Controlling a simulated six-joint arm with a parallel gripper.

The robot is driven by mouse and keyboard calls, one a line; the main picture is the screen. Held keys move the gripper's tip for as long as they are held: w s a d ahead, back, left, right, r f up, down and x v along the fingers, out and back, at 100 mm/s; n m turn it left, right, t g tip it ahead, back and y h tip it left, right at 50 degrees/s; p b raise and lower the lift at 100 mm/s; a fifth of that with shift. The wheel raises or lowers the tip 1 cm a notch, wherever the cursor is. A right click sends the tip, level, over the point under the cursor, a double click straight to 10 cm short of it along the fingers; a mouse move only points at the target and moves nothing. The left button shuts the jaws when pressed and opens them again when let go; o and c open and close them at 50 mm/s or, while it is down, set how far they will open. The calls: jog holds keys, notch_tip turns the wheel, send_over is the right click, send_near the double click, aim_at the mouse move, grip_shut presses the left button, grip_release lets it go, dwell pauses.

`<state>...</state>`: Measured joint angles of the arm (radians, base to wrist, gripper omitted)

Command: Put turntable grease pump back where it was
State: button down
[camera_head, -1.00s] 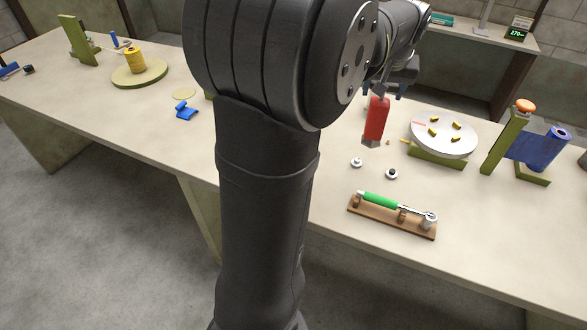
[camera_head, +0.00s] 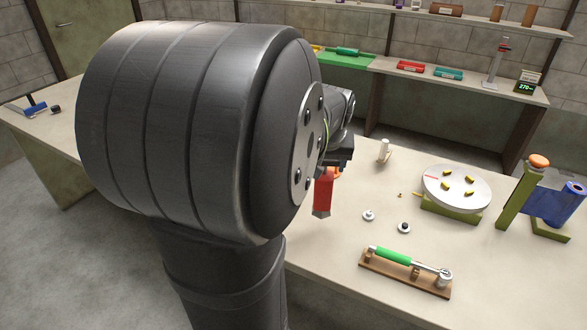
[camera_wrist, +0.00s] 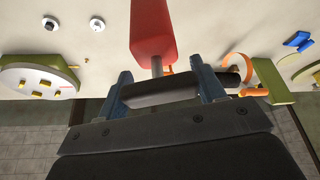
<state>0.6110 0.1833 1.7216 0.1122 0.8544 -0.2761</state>
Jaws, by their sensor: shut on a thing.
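A red block-shaped tool, which I take to be the grease pump (camera_head: 323,195), hangs from my gripper (camera_head: 338,163) above the bench, left of the turntable. In the wrist view, my gripper (camera_wrist: 165,88) is shut on the pump's black crossbar handle (camera_wrist: 160,92). A metal rod joins the handle to the red body (camera_wrist: 152,30). The turntable (camera_head: 457,187) is a white disc with several yellow pieces, on a green base. It also shows at the left of the wrist view (camera_wrist: 38,80). My arm hides part of the bench.
A green-handled tool (camera_head: 390,255) lies on a wooden board at the front. Two small round parts, one white (camera_head: 369,215) and one dark-topped (camera_head: 404,227), sit behind it. A white post (camera_head: 384,150) stands farther back. A green stand (camera_head: 518,190) holds blue material at right.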

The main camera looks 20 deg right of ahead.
jog(key=w+a+f, duration=0.3)
jog(key=w+f, duration=0.2)
jog(key=f, duration=0.2)
jog(key=shift+f, duration=0.2)
jog(key=shift+s+f, duration=0.1)
jog(key=shift+c, duration=1.8)
grip_release()
jog(key=shift+f, duration=0.1)
jog(key=v, duration=1.2)
jog(key=shift+r, duration=0.2)
jog(key=shift+f, duration=0.15)
